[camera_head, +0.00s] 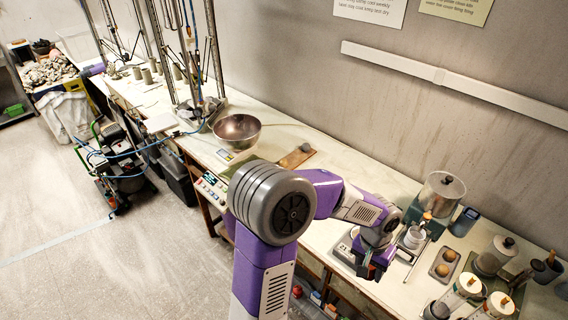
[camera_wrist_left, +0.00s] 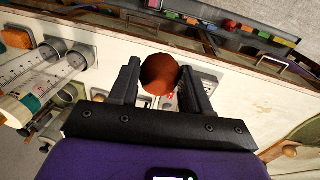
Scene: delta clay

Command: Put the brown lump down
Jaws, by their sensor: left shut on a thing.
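The brown lump (camera_wrist_left: 159,73) is a round, reddish-brown ball between the two black fingers of my left gripper (camera_wrist_left: 160,84) in the left wrist view. The fingers are shut on it from both sides. My right gripper is in neither view.
A tray (camera_head: 445,263) with brown balls lies right of the gripper. Some worktop between is clear.

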